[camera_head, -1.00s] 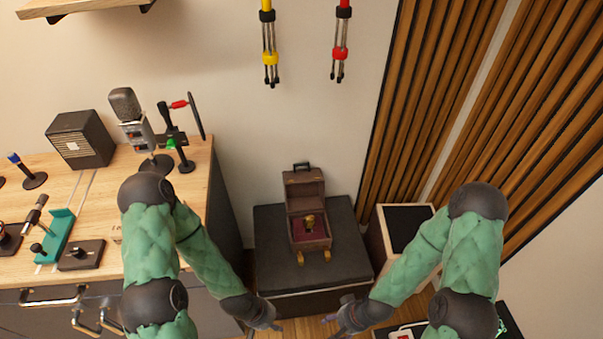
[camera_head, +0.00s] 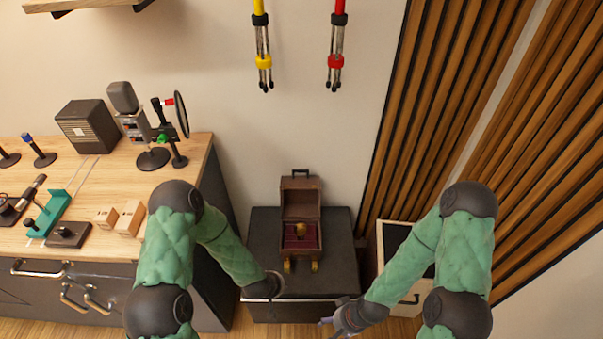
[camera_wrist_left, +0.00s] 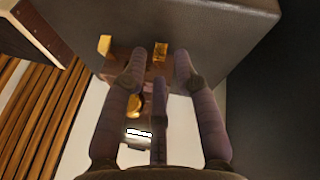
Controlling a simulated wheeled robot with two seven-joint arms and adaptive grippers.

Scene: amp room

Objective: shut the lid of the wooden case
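The wooden case (camera_head: 301,211) stands on a dark box in the head view. Its lid (camera_head: 300,182) is open and upright at the back, with a handle on top. The inside is dark red and holds a small gold object (camera_head: 300,229). Gold feet show at the front, and also in the left wrist view (camera_wrist_left: 161,51). My left gripper (camera_head: 276,286) is low at the front left of the case, apart from it; in its wrist view the fingers (camera_wrist_left: 157,72) are spread with nothing between them. My right gripper (camera_head: 326,322) is at the front right, empty, its fingers small and unclear.
The dark box (camera_head: 343,262) bears the case. A desk (camera_head: 95,190) with microphones and a speaker (camera_head: 88,132) is on the left. Stands hang on the wall above.

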